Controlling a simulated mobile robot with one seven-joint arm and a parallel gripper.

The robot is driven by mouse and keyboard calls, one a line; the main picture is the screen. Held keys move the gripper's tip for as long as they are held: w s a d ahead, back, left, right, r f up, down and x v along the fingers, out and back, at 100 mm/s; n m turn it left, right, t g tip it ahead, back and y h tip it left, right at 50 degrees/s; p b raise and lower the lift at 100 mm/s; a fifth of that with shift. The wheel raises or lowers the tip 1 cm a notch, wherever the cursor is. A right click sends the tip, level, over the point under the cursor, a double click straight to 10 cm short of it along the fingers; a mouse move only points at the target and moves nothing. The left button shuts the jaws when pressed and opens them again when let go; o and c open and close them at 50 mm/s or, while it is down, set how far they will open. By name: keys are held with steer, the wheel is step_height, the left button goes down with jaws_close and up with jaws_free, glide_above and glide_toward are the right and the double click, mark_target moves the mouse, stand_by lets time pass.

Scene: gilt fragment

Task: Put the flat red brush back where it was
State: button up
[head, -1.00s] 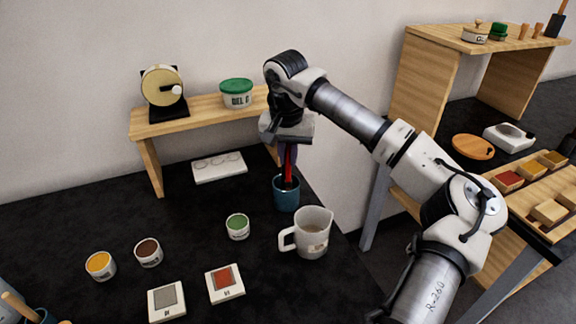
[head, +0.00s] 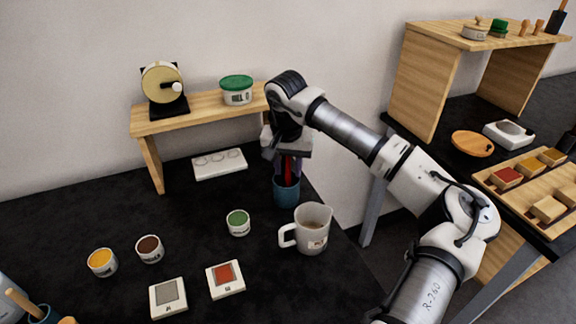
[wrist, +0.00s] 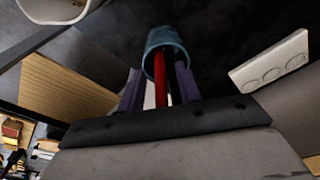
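The flat red brush (head: 287,169) stands handle up in the blue-teal cup (head: 286,193) on the black table; its lower end is hidden inside. In the wrist view the red handle (wrist: 160,80) runs from the cup (wrist: 166,40) up between my fingers. My gripper (head: 288,172) points down right above the cup. Its two purple fingers stand apart on either side of the handle, with gaps visible beside it in the wrist view (wrist: 160,88). A darker reddish stick lies beside the handle there; I cannot tell what it is.
A beige measuring jug (head: 312,230) stands just in front of the cup. A wooden shelf (head: 205,108) with a green-lidded tub (head: 237,90) is behind left. A white palette (head: 219,164) and a green paint pot (head: 238,222) are to the left.

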steer(key=shift+r, duration=0.1)
step_height(320, 180, up, 12)
steer(key=s+b, duration=0.1)
steer(key=b, duration=0.1)
steer(key=shift+s+a, duration=0.15)
steer(key=shift+s, duration=0.05)
stand_by(0.6)
